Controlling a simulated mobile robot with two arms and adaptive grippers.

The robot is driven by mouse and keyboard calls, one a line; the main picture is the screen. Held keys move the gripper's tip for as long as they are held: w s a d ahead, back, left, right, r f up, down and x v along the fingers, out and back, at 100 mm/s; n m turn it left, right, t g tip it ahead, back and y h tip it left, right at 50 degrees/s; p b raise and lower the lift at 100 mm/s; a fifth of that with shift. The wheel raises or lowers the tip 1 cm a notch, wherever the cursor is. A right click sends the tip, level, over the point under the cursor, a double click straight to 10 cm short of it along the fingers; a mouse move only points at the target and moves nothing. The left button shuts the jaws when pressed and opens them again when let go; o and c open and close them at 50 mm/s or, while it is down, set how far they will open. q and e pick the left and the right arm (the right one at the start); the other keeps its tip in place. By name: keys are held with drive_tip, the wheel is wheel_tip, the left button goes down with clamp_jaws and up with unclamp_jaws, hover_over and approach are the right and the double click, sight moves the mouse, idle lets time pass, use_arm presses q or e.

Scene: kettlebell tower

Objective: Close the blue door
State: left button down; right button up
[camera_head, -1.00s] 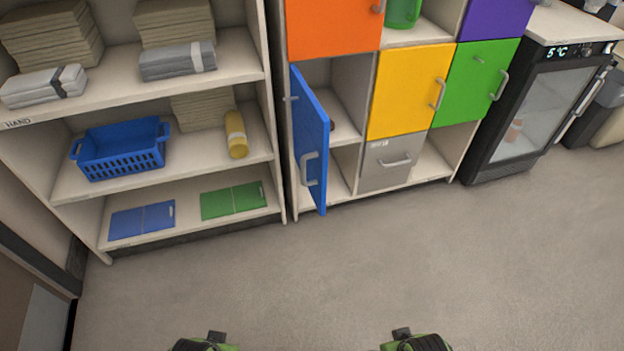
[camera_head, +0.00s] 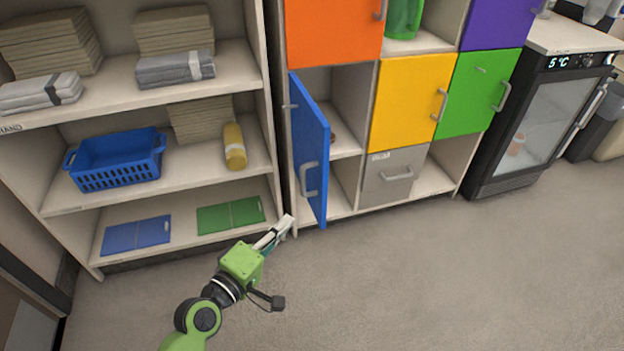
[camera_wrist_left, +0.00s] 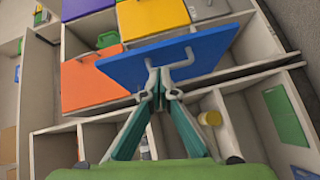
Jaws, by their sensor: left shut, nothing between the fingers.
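The blue door (camera_head: 310,149) stands swung open from the lower left of the cabinet, with its grey handle (camera_head: 309,179) on its outer face. An open compartment (camera_head: 346,112) shows behind it. My left gripper (camera_head: 287,222) is shut and empty, low and to the left of the door's bottom edge in the head view. In the left wrist view the blue door (camera_wrist_left: 205,52) lies ahead of the closed fingertips (camera_wrist_left: 160,92), and its handle (camera_wrist_left: 172,66) appears just beyond them. I cannot tell whether they touch. My right gripper is not in view.
An open shelf (camera_head: 200,167) with a blue basket (camera_head: 117,158) stands left of the door. The cabinet's orange (camera_head: 333,30), yellow (camera_head: 411,100) and green (camera_head: 478,92) doors are closed. A glass-door fridge (camera_head: 540,120) stands at right. The floor (camera_head: 430,270) in front is clear.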

use_arm(q)
drive_tip(key=w+a+r+n+t, duration=0.1)
drive_tip(key=w+a+n+t, duration=0.1)
drive_tip(key=w+n, duration=0.1)
drive_tip(key=y, duration=0.1)
approach(320, 169)
drive_tip(key=w+a, duration=0.2)
drive_tip(key=w, duration=0.2)
drive_tip(key=d, duration=0.1)
drive_tip(key=w+d, duration=0.1)
drive_tip(key=d, duration=0.1)
drive_tip(key=shift+w+d, duration=0.15)
drive_tip(key=shift+d, duration=0.15)
drive_tip(key=shift+w+d+f, duration=0.1)
drive_tip(key=shift+w+d, duration=0.05)
drive_tip(key=shift+d, duration=0.3)
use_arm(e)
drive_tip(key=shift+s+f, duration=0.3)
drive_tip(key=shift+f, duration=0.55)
use_arm(q)
drive_tip(key=shift+d, duration=0.1)
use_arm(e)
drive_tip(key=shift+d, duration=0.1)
